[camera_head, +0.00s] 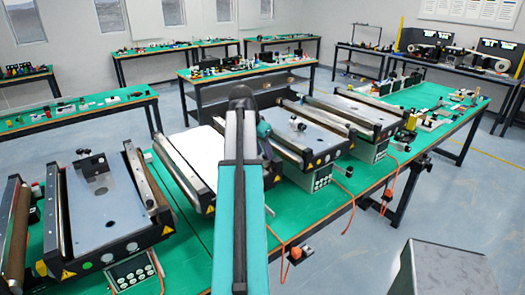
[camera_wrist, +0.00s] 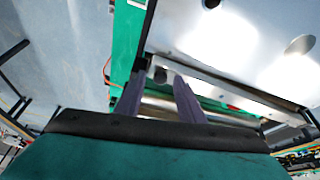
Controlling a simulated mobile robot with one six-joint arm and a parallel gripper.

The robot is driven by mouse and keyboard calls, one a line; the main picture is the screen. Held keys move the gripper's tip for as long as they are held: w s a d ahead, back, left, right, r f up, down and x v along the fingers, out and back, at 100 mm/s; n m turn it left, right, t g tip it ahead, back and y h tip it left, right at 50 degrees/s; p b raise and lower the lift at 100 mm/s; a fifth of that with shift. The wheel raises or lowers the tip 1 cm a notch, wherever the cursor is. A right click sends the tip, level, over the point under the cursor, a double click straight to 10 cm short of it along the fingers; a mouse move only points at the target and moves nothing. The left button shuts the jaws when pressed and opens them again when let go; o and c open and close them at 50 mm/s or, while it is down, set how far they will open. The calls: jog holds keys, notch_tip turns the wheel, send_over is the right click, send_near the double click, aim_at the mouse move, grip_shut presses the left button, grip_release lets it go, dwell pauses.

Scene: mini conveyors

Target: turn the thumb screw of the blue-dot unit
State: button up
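Mini conveyor units stand on the green bench. In the head view one unit (camera_head: 105,208) is at the left and another (camera_head: 305,135) is right of my arm. Each has a grey plate with a small dark knob block; the dot colours are too small to tell surely. Contact cannot be told. My arm hides the gripper in the head view.
The green bench (camera_head: 185,240) also carries a further conveyor unit (camera_head: 365,112) at the back right. Orange cables (camera_head: 290,240) hang from the bench's front edge. A grey box top (camera_head: 445,268) stands at the lower right. Floor is free beyond the bench.

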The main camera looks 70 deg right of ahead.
grip_shut()
jog(key=shift+s+n, duration=0.1)
jog(key=shift+n, duration=0.3)
